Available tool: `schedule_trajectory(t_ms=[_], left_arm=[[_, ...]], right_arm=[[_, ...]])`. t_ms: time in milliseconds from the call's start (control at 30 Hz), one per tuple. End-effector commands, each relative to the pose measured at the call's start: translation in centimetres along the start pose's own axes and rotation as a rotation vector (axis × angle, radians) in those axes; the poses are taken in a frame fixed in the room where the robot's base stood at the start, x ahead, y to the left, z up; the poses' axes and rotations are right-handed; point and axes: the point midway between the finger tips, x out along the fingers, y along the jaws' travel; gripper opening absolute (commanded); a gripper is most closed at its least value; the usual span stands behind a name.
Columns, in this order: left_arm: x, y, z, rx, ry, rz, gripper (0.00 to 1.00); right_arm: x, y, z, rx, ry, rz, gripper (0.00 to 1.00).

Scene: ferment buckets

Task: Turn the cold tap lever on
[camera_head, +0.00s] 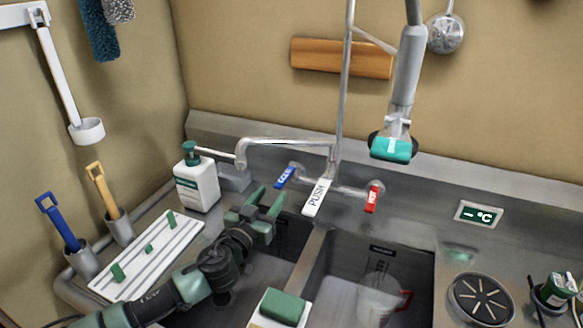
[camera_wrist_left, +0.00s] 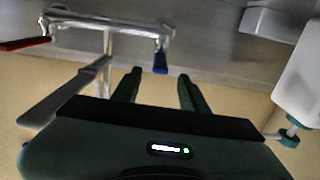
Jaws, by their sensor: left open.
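The blue cold tap lever (camera_head: 285,176) sits on the left end of the tap body, at the back wall of the sink. It also shows in the left wrist view (camera_wrist_left: 160,64), just beyond and between my fingertips. My left gripper (camera_head: 268,201) is open and empty, with its green fingers pointing up toward the blue lever and a small gap between. The gripper also shows in the left wrist view (camera_wrist_left: 158,78). The red hot lever (camera_head: 373,198) is on the right end of the tap, and a white PUSH lever (camera_head: 317,197) hangs between. My right gripper is not in view.
A white soap bottle (camera_head: 197,183) with a green pump stands left of the tap. The swivel spout (camera_head: 285,142) reaches left above the cold lever. A spray head (camera_head: 393,148) hangs at right. A clear jug (camera_head: 379,298) sits in the right basin.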

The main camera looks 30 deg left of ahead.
Motion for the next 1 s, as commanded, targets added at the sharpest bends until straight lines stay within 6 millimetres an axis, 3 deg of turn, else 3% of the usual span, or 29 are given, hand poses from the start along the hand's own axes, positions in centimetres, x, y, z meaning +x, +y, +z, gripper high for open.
schedule_trajectory(t_ms=[500, 933, 1000], left_arm=[[6.7, 0.0, -0.2, 0.000, 0.001, -0.002, 0.44], [7.8, 0.0, 0.0, 0.000, 0.000, 0.000, 0.44], [7.7, 0.0, 0.0, 0.000, 0.000, 0.000, 0.24]], right_arm=[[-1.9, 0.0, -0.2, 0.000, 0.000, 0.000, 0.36], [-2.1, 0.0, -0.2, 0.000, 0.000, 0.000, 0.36], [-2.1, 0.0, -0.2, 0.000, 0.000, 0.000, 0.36]])
